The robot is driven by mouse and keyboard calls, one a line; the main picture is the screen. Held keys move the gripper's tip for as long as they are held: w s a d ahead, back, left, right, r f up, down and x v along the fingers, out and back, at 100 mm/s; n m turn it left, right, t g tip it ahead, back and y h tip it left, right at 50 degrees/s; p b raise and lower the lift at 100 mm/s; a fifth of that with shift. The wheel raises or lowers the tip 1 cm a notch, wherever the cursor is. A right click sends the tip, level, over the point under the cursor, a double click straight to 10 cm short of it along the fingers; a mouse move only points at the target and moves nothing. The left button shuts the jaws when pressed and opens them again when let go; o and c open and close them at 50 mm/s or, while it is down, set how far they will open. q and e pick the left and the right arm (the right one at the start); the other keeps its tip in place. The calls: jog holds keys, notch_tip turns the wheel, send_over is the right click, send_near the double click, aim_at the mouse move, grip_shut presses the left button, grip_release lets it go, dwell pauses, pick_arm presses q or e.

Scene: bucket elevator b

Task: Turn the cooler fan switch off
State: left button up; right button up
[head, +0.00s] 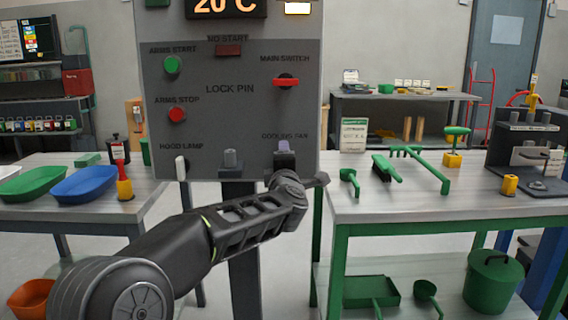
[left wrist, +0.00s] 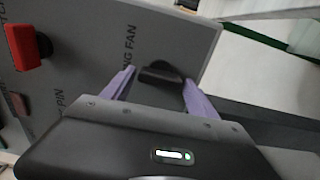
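The grey control panel (head: 215,135) stands upright in the middle of the head view. Its cooling fan label sits at the lower right, and the switch below it is mostly hidden there by my left gripper (head: 284,150). In the left wrist view the cooling fan switch (left wrist: 161,74) is a dark knob on the panel. The purple fingers are open, one on each side of the knob, with gaps visible. I cannot tell how deep the knob sits between them. My right gripper is not in view.
A red main switch (head: 286,82) is above the cooling fan switch. A green button (head: 172,64), a red button (head: 177,114) and the white hood lamp switch (head: 181,168) are to the left. A bench with green tools (head: 400,205) stands close at the right.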

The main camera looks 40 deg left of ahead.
pick_arm(q)
jog(key=shift+o, duration=0.9)
jog(key=v, duration=0.7)
jog(key=shift+s+d, duration=0.3)
